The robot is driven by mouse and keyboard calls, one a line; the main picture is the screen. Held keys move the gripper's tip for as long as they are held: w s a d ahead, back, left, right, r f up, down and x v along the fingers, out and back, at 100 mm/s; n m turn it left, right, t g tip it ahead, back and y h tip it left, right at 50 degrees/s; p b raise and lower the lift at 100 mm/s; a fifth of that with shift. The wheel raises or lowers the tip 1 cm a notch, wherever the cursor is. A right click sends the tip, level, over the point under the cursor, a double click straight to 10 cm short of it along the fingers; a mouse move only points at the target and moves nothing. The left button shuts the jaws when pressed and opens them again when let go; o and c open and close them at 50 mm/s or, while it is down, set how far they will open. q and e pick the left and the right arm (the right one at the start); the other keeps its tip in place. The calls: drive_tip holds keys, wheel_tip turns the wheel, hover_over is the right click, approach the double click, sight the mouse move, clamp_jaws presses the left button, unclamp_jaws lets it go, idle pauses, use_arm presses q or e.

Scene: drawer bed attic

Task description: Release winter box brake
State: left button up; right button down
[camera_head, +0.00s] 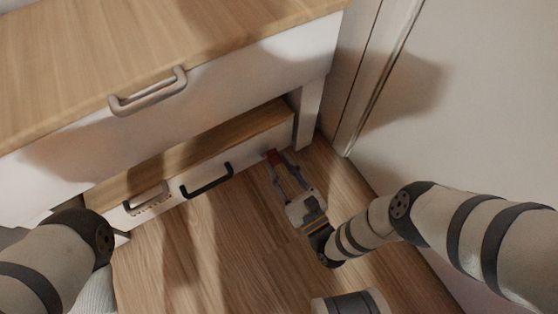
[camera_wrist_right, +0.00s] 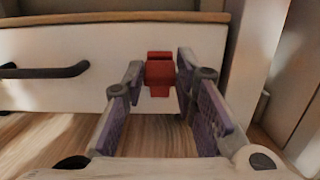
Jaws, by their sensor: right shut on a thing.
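The winter box (camera_head: 240,143) is a low white-fronted drawer with a wooden top, under the bed unit. A red brake tab (camera_wrist_right: 160,72) sits on its front near the right end; it also shows in the head view (camera_head: 271,155). My right gripper (camera_head: 277,162) reaches it from the front, its two fingers on either side of the tab and shut on it. A black handle (camera_head: 207,181) is on the box front to the left of the tab. My left gripper is out of view; only part of its arm shows at the lower left.
The upper drawer (camera_head: 215,85) with a grey handle (camera_head: 148,92) overhangs the box. A light handle (camera_head: 147,197) shows at the box's left end. A white post (camera_head: 308,105) and wall (camera_head: 455,115) stand close on the right. The wooden floor (camera_head: 225,240) in front is mostly clear.

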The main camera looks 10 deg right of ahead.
drive_tip(key=shift+s+f, duration=0.1)
drive_tip(key=shift+f, duration=0.05)
drive_tip(key=c, duration=1.3)
unclamp_jaws()
drive_tip(key=shift+s, duration=0.1)
